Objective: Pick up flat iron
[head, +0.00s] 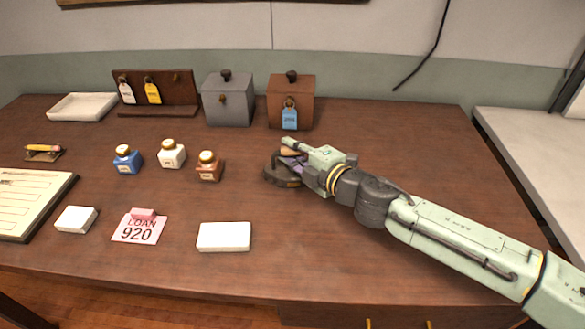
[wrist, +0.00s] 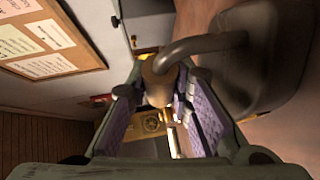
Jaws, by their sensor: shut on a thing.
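The flat iron (head: 280,178) is a dark, rounded metal piece with a brown handle, on or just above the brown table right of the middle. My gripper (head: 292,161) reaches it from the right and partly hides it. In the wrist view, the dark iron body (wrist: 268,55) fills the upper right, and its curved bar leads to a brown grip between the purple-padded fingers of my gripper (wrist: 168,105). The gripper is shut on this handle. I cannot tell whether the iron's base touches the table.
A brown box (head: 291,100) with a blue tag and a grey box (head: 228,100) stand behind. An orange-brown bottle (head: 208,167) is left of the iron. A white block (head: 224,237) lies in front. The table's right side (head: 430,150) is clear.

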